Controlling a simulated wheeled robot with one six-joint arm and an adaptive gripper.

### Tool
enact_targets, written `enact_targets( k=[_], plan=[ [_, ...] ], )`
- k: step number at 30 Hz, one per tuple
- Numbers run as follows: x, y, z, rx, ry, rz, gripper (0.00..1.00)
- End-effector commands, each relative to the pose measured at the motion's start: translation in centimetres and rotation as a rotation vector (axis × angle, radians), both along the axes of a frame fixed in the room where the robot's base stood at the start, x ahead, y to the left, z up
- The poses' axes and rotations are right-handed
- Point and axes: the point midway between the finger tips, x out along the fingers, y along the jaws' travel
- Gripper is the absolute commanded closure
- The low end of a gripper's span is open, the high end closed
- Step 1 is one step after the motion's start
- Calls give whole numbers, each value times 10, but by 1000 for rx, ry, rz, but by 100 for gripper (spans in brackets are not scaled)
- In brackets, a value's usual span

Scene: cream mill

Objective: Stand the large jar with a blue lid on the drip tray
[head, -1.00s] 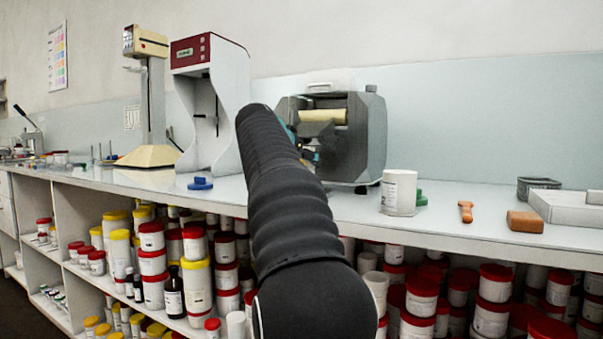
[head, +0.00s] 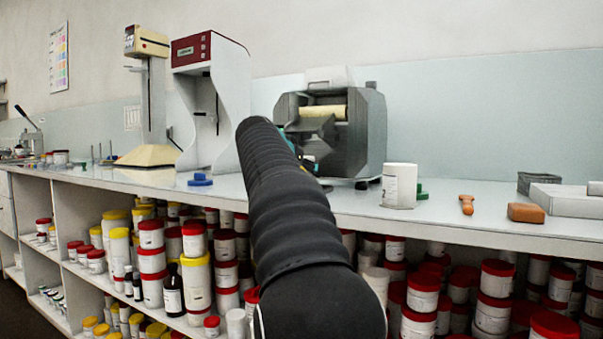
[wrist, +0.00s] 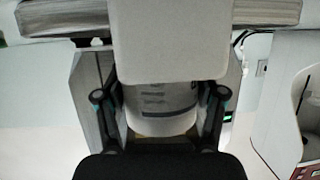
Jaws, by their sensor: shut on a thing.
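In the wrist view my gripper (wrist: 162,98) is shut on a white labelled jar (wrist: 160,106), which sits between the two dark fingers. Its lid cannot be made out, and a pale block-like shape covers the upper part of the picture in front of it. In the head view my black arm reaches towards the grey roller mill (head: 365,130) on the bench. The arm hides most of the gripper and the held jar there. I cannot make out the drip tray; the arm covers the space left of and in front of the mill.
On the bench (head: 460,222) stand a white machine with a red top (head: 203,48), small blue pieces (head: 200,180), a white tub (head: 399,184), an orange tool (head: 467,204) and a brown block (head: 526,213). Several lidded tubs fill the shelves below.

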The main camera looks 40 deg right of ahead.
Motion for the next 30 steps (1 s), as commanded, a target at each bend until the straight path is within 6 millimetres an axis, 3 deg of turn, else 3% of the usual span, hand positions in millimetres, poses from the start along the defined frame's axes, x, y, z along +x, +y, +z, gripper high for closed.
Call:
enact_targets(
  k=[1,5,6,8,9,19,25,30],
  plan=[
    [2,-2,-14,10,18,-3,54],
    [3,-2,-17,13,23,-4,54],
    [3,-2,-18,13,25,-4,23],
    [4,-2,-19,14,25,-4,8],
    [4,-2,-19,15,26,-4,6],
    [3,-3,-19,16,26,-5,6],
    [3,-3,0,15,26,-5,6],
    [-12,29,11,10,17,0,6]
  ],
)
